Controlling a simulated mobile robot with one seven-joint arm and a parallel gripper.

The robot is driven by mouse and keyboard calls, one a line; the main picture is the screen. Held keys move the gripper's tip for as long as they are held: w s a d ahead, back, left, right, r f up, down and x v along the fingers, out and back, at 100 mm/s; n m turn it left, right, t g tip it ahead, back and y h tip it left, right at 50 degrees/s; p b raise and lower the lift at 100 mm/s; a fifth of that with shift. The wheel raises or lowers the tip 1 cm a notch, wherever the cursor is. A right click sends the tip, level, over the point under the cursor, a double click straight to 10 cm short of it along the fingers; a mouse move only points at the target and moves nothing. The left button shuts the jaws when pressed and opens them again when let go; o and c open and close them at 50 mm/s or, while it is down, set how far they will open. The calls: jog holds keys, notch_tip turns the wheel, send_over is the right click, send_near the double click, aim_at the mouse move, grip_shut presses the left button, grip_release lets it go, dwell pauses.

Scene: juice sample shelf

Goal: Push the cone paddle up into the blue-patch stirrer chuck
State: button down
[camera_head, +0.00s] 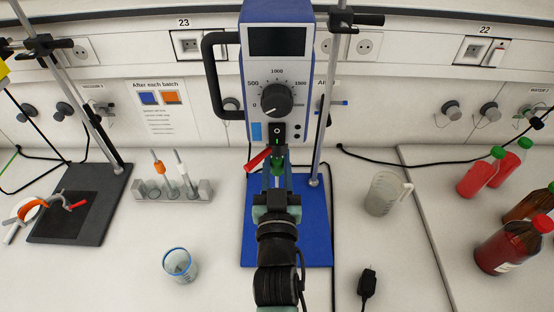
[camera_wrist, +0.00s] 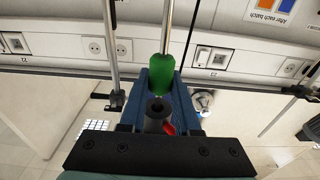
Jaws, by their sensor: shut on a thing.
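The stirrer (camera_head: 277,70) has a blue case and a blue patch (camera_head: 256,131) low on its front. Its chuck shows in the wrist view as a dark cylinder with a hole (camera_wrist: 156,109); a red lever (camera_head: 259,159) sticks out beside it. My gripper (camera_head: 277,182) is below the stirrer head, shut on the paddle's green sleeve (camera_wrist: 164,70). The metal shaft (camera_wrist: 167,25) runs on from the sleeve. The sleeve's narrow end points at the chuck hole and looks close to it; I cannot tell whether it touches. The cone is out of view.
A rack (camera_head: 172,191) with orange- and white-sleeved paddles stands left. A blue-rimmed beaker (camera_head: 179,265) is front left and a clear jug (camera_head: 383,193) right. A blue base plate (camera_head: 312,240) lies under my arm. Red bottles (camera_head: 500,248) stand far right. A metal post (camera_head: 322,125) is close right.

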jog(key=shift+r, duration=0.15)
jog(key=c, duration=0.5)
grip_release()
jog(key=shift+c, duration=0.2)
jog(key=shift+s+f+b, duration=0.25)
jog(key=shift+s+b, duration=0.1)
jog(key=shift+s, duration=0.1)
jog(key=s+b, duration=0.5)
jog(key=s, duration=0.7)
jog(key=shift+f, duration=0.3)
